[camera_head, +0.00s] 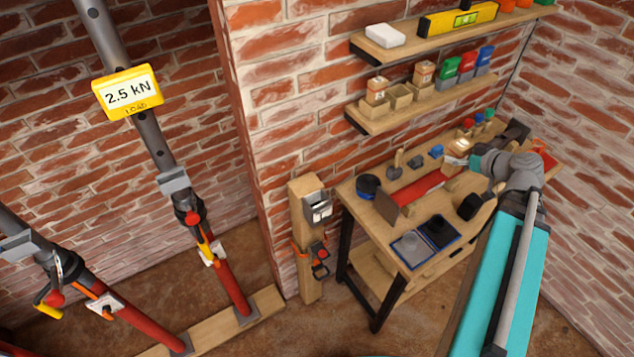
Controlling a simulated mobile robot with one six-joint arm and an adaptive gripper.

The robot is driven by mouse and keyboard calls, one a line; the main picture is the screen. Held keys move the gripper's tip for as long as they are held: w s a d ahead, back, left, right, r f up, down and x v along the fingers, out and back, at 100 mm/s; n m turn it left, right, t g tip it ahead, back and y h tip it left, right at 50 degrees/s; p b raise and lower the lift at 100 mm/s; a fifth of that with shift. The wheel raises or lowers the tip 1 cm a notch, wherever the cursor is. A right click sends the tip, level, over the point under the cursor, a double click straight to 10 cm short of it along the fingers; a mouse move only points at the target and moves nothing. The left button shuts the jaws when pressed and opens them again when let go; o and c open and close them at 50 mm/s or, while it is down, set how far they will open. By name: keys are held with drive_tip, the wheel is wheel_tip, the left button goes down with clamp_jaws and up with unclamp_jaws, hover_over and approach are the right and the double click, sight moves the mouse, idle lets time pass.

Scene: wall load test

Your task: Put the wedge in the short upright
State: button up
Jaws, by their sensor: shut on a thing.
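My arm reaches in from the lower right, and its wrist is over the back right of the workbench. My gripper (464,156) is small and partly hidden by the wrist. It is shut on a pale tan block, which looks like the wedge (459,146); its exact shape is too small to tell. A short wooden upright (305,245) stands left of the workbench against the brick pillar. It has a grey metal bracket (318,207) at its top and an orange strap with a dark ratchet lower down. My gripper is well to the right of this upright, apart from it.
The workbench (400,255) holds a red bar, tape roll, two trays and small tools. Two shelves (390,52) with bins and a yellow level hang above. Grey and red props (230,285) stand at left; one bears a 2.5 kN display (127,92). Open floor lies before the upright.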

wheel_tip(320, 180, down, 8)
drive_tip(key=b, duration=0.7)
drive_tip(key=shift+d, duration=0.15)
